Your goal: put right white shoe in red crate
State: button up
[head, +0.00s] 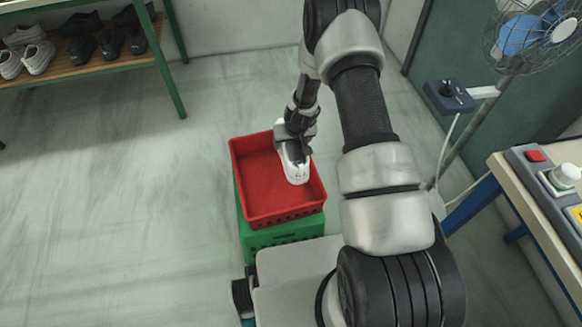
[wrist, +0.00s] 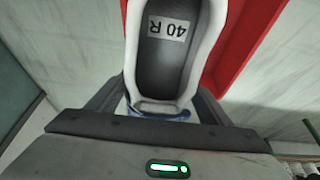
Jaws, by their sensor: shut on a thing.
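A white shoe (head: 294,167) is in my gripper (head: 296,149), at the right side of the red crate (head: 240,170). In the wrist view the white shoe (wrist: 135,45) has a dark insole with a "40 R" label, and its heel end sits between the fingers of my gripper (wrist: 158,112). My gripper is shut on it. The red crate (wrist: 255,30) shows behind the shoe. The head view shows the shoe over the crate's inside; I cannot tell whether it touches the crate floor. The rest of the crate inside looks empty.
The red crate stands on a green crate (head: 285,235). A shelf (head: 90,68) with several white and dark shoes is at the upper left. A fan (head: 535,35) and a bench (head: 535,205) with a control box are at the right. The floor at left is clear.

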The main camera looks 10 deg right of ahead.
aim_at(294, 161)
jog(key=f, duration=0.2)
jog(key=f+b, duration=0.1)
jog(key=f, duration=0.2)
jog(key=f+b, duration=0.1)
jog(key=f, duration=0.2)
jog(key=shift+w+f, duration=0.2)
jog(key=shift+w, duration=0.2)
jog(key=shift+f+b, duration=1.05)
jog(key=shift+f, duration=3.45)
jog(key=o, duration=1.4)
jog(key=shift+s, duration=0.1)
jog(key=p+v, duration=0.5)
jog(key=v, duration=1.2)
jog(key=shift+s+a+r, duration=0.1)
jog(key=shift+s+r, duration=0.05)
